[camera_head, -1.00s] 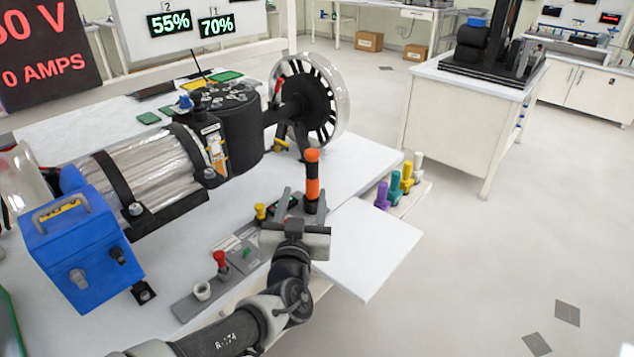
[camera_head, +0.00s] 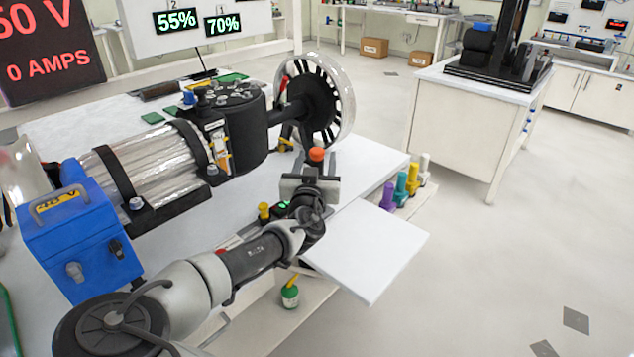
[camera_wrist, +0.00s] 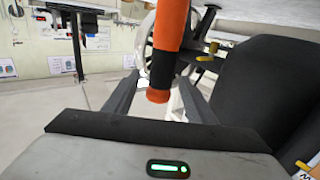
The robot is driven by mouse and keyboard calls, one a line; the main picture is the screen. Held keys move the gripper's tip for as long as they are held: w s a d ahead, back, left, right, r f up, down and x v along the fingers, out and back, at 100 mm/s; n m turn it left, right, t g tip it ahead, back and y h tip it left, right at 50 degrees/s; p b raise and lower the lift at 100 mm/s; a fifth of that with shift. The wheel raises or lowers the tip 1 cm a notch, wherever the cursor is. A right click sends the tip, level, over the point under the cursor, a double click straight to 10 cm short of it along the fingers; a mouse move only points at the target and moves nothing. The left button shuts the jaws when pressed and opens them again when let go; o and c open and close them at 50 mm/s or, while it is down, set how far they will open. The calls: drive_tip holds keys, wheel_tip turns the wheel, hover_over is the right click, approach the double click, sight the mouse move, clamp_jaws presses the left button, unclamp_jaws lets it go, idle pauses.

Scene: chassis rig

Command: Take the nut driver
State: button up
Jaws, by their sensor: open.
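The nut driver, seemingly the upright orange-and-black handle (camera_head: 316,154), stands near the right part of the bench. In the head view only its orange top shows; my gripper hides the rest. My gripper (camera_head: 318,170) is open just in front of it. In the wrist view the orange handle with a black band (camera_wrist: 170,32) lies between the two grey fingers of my gripper (camera_wrist: 161,88). Gaps seem to show beside the handle, and I cannot tell whether either finger touches it.
A clear-walled motor with a spoked wheel (camera_head: 320,105) stands close behind. A blue box (camera_head: 80,240) is at left. Purple, teal, yellow and white pegs (camera_head: 400,190) stand at right. A yellow knob (camera_head: 264,211) is beside my arm. The white panel (camera_head: 368,250) at right is bare.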

drive_tip(key=shift+w, duration=0.45)
drive_tip(key=shift+c, duration=0.5)
clamp_jaws()
drive_tip(key=shift+r, duration=0.1)
drive_tip(key=shift+r, duration=0.1)
wheel_tip(320, 180, up, 11)
drive_tip(key=p, duration=0.3)
drive_tip(key=shift+r+p, duration=0.15)
drive_tip(key=shift+p, duration=0.2)
drive_tip(key=shift+r+p, duration=1.3)
drive_tip(key=shift+r, duration=1)
